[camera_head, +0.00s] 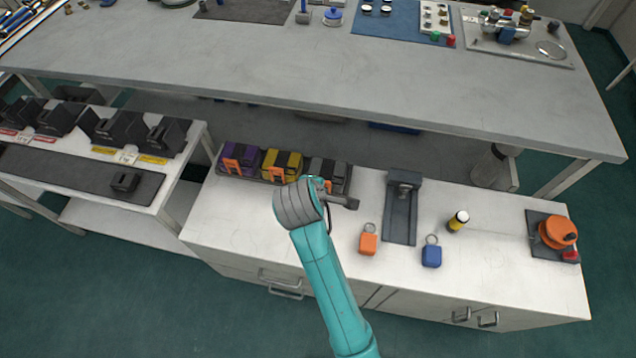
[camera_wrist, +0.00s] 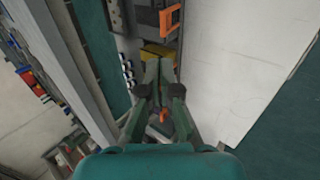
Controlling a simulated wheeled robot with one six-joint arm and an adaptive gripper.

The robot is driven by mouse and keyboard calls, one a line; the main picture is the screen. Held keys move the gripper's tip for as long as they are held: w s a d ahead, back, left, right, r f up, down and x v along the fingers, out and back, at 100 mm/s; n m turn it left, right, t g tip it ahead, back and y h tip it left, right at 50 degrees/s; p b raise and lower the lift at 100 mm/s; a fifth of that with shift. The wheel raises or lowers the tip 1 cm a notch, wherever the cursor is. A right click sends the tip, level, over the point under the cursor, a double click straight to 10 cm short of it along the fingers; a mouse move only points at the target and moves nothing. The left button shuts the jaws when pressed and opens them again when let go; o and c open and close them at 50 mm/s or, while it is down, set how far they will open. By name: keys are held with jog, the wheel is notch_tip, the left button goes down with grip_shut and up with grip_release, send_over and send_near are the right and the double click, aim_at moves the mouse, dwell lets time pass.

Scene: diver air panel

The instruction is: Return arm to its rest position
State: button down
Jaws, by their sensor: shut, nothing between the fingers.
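My teal arm (camera_head: 330,290) reaches up over the white cabinet in the head view, with its grey wrist joint (camera_head: 298,205) in front of the dark tray. My gripper is mostly hidden behind the wrist there. In the wrist view my gripper (camera_wrist: 159,66) shows its dark fingers close together and empty. A yellow pack (camera_wrist: 158,52) lies beyond the fingertips, and an orange handle (camera_wrist: 170,20) shows farther up. In the head view a purple pack (camera_head: 238,158) and a yellow pack (camera_head: 281,164) sit in the tray, left of and behind the wrist.
A dark stand (camera_head: 401,210), orange tag (camera_head: 368,240), blue tag (camera_head: 431,253), yellow-black bottle (camera_head: 457,221) and orange round device (camera_head: 557,232) stand on the cabinet top. A long grey workbench (camera_head: 300,60) runs behind. A bench with black holders (camera_head: 120,128) is left.

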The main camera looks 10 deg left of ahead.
jog(key=shift+s+r, duration=0.2)
jog(key=shift+r, duration=0.05)
dwell(0.4)
jog(key=s+d+f+m+t+y, duration=0.1)
jog(key=s+d+f+m, duration=0.35)
jog(key=s+d, duration=0.45)
jog(key=s+d+f+m+t+y, duration=0.1)
jog(key=s+d+f+m+t, duration=0.15)
jog(key=s+d+f, duration=0.6)
jog(key=s+d+r+m+t, duration=0.1)
jog(key=s+d+r+m, duration=0.2)
jog(key=s+r, duration=0.3)
jog(key=s+d+r+m+t+h, duration=0.1)
jog(key=s+d+r+m, duration=0.3)
jog(key=s+r, duration=0.2)
jog(key=s+d+r+m+t+h, duration=0.1)
jog(key=s+d+r+m, duration=0.2)
jog(key=s+r, duration=0.3)
jog(key=shift+s+d+r+m+t, duration=0.2)
jog(key=shift+s+m+t, duration=0.25)
jog(key=shift+s, duration=0.65)
